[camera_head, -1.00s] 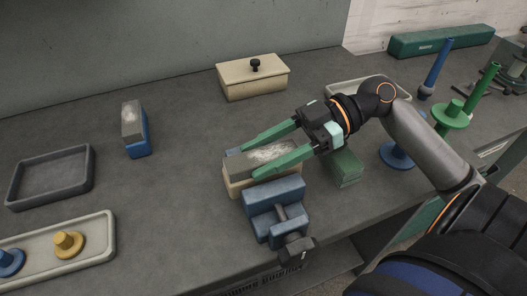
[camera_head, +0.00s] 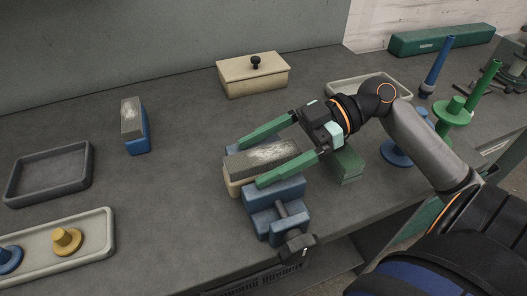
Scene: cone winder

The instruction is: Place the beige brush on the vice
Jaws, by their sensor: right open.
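The beige brush (camera_head: 233,187) has a grey top with a pale worn patch and lies long side across at the blue vice (camera_head: 274,192). Blue parts of the vice show in front of the brush and a little behind its far left corner. Whether the brush rests on the vice or just behind its front part, I cannot tell. My right gripper (camera_head: 252,163) is open, its two green fingers spread along the far and near sides of the brush, with gaps to it. The near finger passes over the vice's edge. My left gripper is not in view.
A blue brush (camera_head: 136,138) stands at left, near an empty dark tray (camera_head: 48,176) and a pale tray (camera_head: 100,240) with blue and yellow pieces. A green block (camera_head: 347,166) sits under my right wrist. A lidded cream box (camera_head: 253,80) is behind.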

